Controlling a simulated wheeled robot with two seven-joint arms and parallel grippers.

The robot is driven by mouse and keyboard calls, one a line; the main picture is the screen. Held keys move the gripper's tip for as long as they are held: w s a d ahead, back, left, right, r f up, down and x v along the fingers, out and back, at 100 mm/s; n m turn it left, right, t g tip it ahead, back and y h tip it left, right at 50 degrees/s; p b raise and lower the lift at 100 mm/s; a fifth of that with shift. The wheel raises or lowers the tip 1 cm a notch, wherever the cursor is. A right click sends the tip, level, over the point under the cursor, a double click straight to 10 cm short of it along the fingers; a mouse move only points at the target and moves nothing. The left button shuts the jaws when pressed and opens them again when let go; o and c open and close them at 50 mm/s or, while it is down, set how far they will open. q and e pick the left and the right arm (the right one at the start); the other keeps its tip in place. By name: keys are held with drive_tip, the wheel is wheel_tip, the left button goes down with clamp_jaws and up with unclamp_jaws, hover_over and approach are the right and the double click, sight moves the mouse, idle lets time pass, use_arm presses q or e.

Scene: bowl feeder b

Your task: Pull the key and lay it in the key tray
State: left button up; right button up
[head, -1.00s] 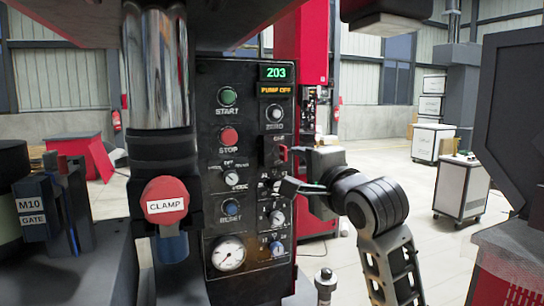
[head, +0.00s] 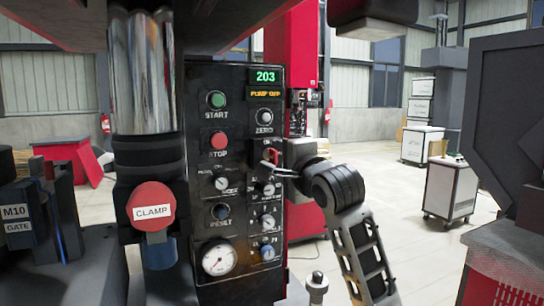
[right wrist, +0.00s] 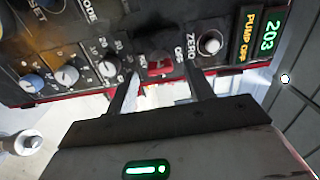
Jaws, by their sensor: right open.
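The key, a small red piece (head: 270,155), is in the key switch on the right side of the black control panel (head: 237,235). It also shows in the right wrist view (right wrist: 160,65), between my fingers and beside the "OFF" mark. My right gripper (head: 274,167) is at the panel with its two fingers apart. In the right wrist view the open fingers (right wrist: 162,82) stand on either side of the key, with gaps to it. Whether the fingertips touch the panel I cannot tell. My left gripper is not in view. I cannot make out the key tray.
The panel holds knobs, buttons, a gauge (head: 218,259) and a display (head: 266,76) reading 203 and PUMP OFF. A red CLAMP button (head: 151,206) and a chrome column (head: 142,75) stand left of it. A dark machine (head: 510,130) stands at the right. Open floor lies behind.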

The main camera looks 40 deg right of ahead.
sight(276, 158)
drive_tip(key=shift+x, duration=1.45)
clamp_jaws()
drive_tip(key=shift+v, duration=3.05)
